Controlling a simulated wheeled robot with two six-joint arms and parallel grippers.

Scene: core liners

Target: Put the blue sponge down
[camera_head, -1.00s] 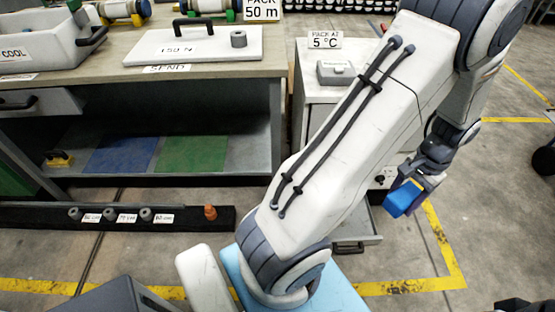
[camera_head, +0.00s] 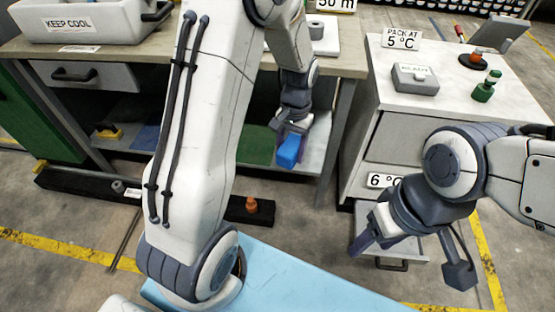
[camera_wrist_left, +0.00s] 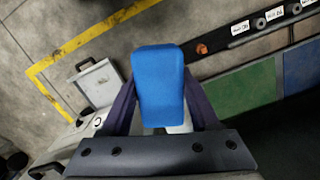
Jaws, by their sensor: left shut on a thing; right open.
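The blue sponge (camera_head: 290,151) is a small blue block held in my left gripper (camera_head: 289,135), in front of the bench in the head view. In the left wrist view the sponge (camera_wrist_left: 160,85) sits between the two purple fingers of the left gripper (camera_wrist_left: 160,110), which are shut on it. It is up in the air, with the floor and the lower shelf beyond it. My right gripper (camera_head: 364,246) is open and empty at the right, pointing down and left in front of the grey cabinet.
The bench's lower shelf holds a green mat (camera_head: 258,146) and a blue mat (camera_head: 146,138). The white cabinet (camera_head: 450,98) carries a grey box (camera_head: 415,79) and a green stamp-like object (camera_head: 487,87). A low black rail (camera_head: 80,187) with an orange peg (camera_head: 251,205) lies on the floor.

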